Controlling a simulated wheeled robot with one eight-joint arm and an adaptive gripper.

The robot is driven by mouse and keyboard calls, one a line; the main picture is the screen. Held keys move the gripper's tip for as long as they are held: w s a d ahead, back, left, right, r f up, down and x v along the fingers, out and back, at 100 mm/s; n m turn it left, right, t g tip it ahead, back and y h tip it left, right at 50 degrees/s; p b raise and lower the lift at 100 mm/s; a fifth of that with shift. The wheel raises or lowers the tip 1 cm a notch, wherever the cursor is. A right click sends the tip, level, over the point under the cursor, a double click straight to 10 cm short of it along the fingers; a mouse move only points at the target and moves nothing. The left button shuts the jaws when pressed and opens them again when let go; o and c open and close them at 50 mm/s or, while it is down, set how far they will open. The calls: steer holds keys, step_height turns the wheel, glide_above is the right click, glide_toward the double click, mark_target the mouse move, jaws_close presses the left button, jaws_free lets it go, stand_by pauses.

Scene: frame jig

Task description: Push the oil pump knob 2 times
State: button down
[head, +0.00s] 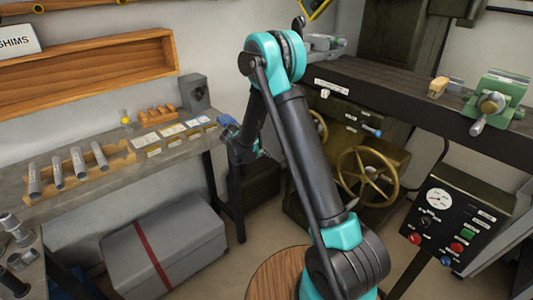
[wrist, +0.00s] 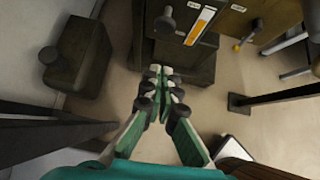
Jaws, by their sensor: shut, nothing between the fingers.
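In the wrist view a dark round knob (wrist: 167,13) on a short stem sticks out of a dark machine body, beside an orange and white gauge strip (wrist: 199,27). I take it for the oil pump knob, but no label on it can be read. My gripper (wrist: 163,72) is shut and empty, its fingertips together. In the picture the tips lie just below the knob and apart from it; the gap in depth is hard to tell. In the head view my arm hides the knob, and the gripper's fingers cannot be made out clearly.
A dark box with a round cap (wrist: 78,60) stands at the left in the wrist view. Brass handwheels (head: 368,175) and a control panel (head: 452,220) are at the right in the head view. A workbench (head: 95,180) and a grey chest (head: 165,250) are at the left.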

steer(key=w+d+f, duration=0.4)
steer(key=w+d, duration=0.1)
steer(key=d, duration=0.1)
steer(key=shift+w+d+f, duration=0.2)
steer(key=shift+d, duration=0.2)
steer(key=shift+d, duration=0.1)
steer(key=shift+w+d, duration=0.8)
steer(key=shift+d, duration=0.2)
